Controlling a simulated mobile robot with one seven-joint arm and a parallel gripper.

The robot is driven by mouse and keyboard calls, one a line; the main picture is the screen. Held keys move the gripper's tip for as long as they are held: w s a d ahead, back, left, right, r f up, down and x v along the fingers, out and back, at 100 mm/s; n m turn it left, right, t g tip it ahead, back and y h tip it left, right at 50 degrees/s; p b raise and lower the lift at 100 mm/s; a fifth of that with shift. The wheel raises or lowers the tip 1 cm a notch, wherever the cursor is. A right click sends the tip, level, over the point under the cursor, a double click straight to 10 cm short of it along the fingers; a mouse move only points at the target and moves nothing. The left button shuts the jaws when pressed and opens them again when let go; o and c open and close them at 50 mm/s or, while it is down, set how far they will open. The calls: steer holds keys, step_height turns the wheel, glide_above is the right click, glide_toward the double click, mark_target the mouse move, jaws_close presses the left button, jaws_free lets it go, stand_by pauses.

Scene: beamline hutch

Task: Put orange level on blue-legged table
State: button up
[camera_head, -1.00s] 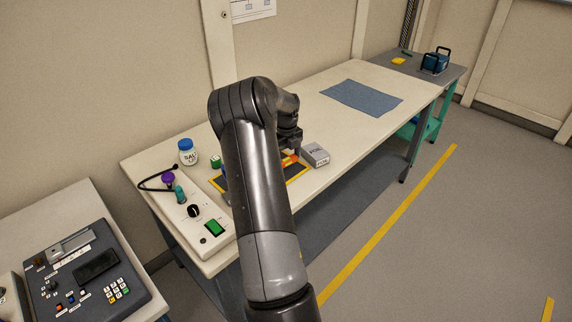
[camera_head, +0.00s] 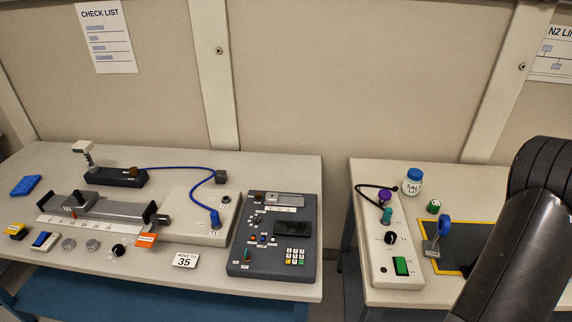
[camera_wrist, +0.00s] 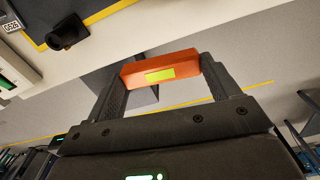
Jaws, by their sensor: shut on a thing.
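The orange level (camera_wrist: 182,79), with a yellow-green vial in its side, is between the fingertips of my gripper (camera_wrist: 160,72) in the wrist view. My gripper is shut on it, and floor shows below it. The blue-legged table (camera_head: 272,172) is at the left in the head view, with a white top and blue parts underneath. In the head view only part of my arm shows at the right edge; my gripper and the level are out of sight there.
A second bench (camera_head: 375,172) with a switch box (camera_head: 392,245) and jar (camera_head: 412,182) stands at right, across a narrow gap.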

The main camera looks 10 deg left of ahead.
step_height(320, 180, up, 4)
steer(key=shift+r, duration=0.25)
steer(key=w+a+n, duration=0.9)
steer(key=w+a, duration=0.1)
steer(key=w, duration=0.4)
steer(key=n, duration=2.8)
glide_above(292, 185)
steer(key=s, duration=0.5)
step_height(292, 185, down, 12)
steer(key=shift+w+f, duration=0.15)
steer(key=shift+f, duration=0.05)
steer(key=shift+d+f, duration=0.1)
steer(key=shift+f, duration=1.85)
steer(key=shift+f, duration=0.15)
